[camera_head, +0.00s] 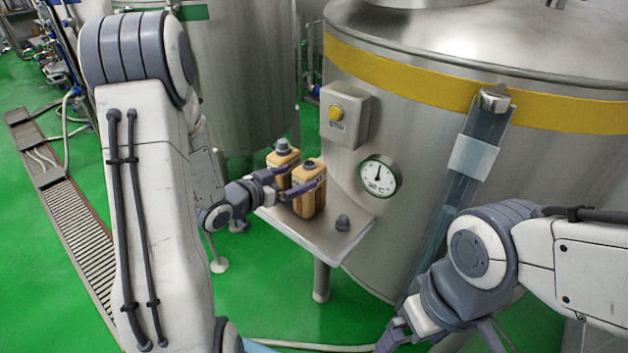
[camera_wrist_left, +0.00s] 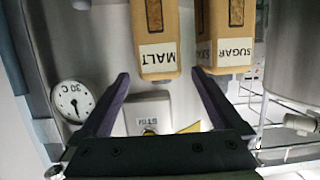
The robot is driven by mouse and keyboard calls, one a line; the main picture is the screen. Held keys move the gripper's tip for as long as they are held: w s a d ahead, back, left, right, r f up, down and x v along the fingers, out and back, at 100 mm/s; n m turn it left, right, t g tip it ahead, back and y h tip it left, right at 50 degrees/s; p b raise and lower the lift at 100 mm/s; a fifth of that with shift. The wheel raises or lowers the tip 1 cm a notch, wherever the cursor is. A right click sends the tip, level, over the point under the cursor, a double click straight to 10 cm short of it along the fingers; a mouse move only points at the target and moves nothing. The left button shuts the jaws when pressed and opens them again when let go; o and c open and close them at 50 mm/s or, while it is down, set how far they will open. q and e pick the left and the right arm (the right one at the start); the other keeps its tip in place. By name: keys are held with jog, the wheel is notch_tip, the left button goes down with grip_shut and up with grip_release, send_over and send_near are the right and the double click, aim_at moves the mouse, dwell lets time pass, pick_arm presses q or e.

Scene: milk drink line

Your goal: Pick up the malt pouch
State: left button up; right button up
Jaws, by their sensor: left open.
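The malt pouch (camera_head: 309,200) is a tan upright container with an open dark mouth, standing on a small steel shelf (camera_head: 345,243). In the left wrist view its MALT label (camera_wrist_left: 157,58) appears upside down. My left gripper (camera_head: 304,178) is open, with its purple fingers on either side of the malt pouch. In the left wrist view the pouch stands between the fingertips of the left gripper (camera_wrist_left: 160,76); I cannot tell whether they touch it. My right gripper (camera_head: 440,345) is open and empty at the bottom edge, its fingertips partly cut off.
A sugar pouch (camera_wrist_left: 225,50) stands close beside the malt pouch; in the head view it is the capped one (camera_head: 283,160). A loose grey cap (camera_head: 342,223) sits on the shelf. The steel tank (camera_head: 420,130) with a dial gauge (camera_head: 379,176) and button box (camera_head: 345,115) rises behind.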

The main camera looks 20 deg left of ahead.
aim_at(307, 173)
pick_arm(q)
jog(key=p+x, duration=0.1)
jog(key=x, duration=0.3)
jog(key=shift+w+d, duration=0.2)
jog(key=shift+w+p, duration=0.25)
jog(key=shift+p, duration=0.05)
jog(key=p+x, duration=0.2)
jog(key=x, duration=0.2)
jog(key=shift+f, duration=0.1)
jog(key=shift+w+f, duration=0.15)
jog(key=shift+w, duration=0.05)
grip_shut()
